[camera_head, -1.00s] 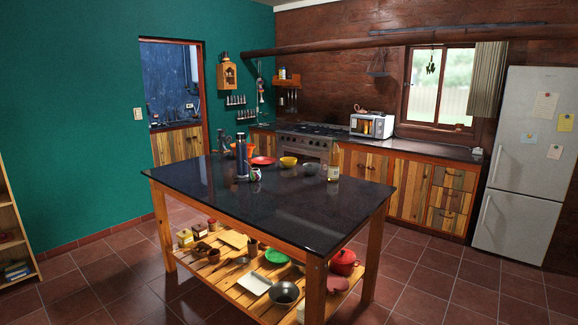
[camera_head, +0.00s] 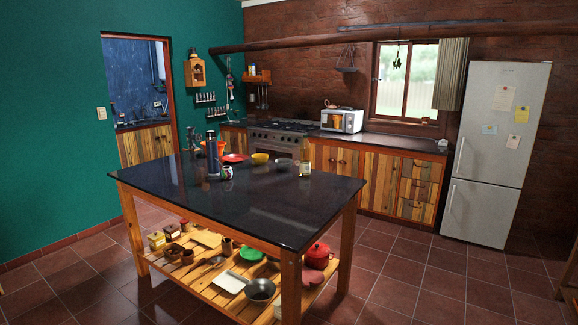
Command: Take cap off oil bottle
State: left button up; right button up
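A small bottle with a yellowish body (camera_head: 305,168), which looks like the oil bottle, stands upright on the far right part of the dark-topped kitchen table (camera_head: 262,207). It is too small for me to make out its cap clearly. Neither of my grippers is in view.
A tall dark flask (camera_head: 212,155), a mug (camera_head: 227,173), a red plate (camera_head: 235,158), a yellow bowl (camera_head: 260,158) and a grey bowl (camera_head: 283,165) share the tabletop. Its near part is clear. Pots and dishes fill the lower shelf. Tiled floor (camera_head: 400,290) is open at the right.

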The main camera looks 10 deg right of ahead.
aim_at(305, 147)
jog(key=i+l, duration=0.2)
jog(key=i+l+u, duration=0.15)
jog(key=l, duration=0.25)
jog(key=i+l, duration=0.2)
jog(key=l, duration=0.15)
jog(key=i+l+u, duration=0.15)
jog(key=l, duration=0.2)
jog(key=i+l+u, duration=0.3)
jog(key=l, duration=0.45)
jog(key=i+l+u, duration=0.25)
jog(key=l, duration=0.5)
jog(key=l+u, duration=0.3)
jog(key=l, duration=0.5)
jog(key=i+l+u, duration=0.1)
jog(key=l+u, duration=0.2)
jog(key=l, duration=0.55)
jog(key=l+u, duration=0.1)
jog(key=l, duration=0.35)
jog(key=k+l+u, duration=0.15)
jog(key=l, duration=0.25)
jog(key=k+l+u, duration=0.1)
jog(key=l, duration=0.3)
jog(key=k+l+u, duration=0.15)
jog(key=l, duration=0.25)
jog(key=k+l+u, duration=0.1)
jog(key=l, duration=0.3)
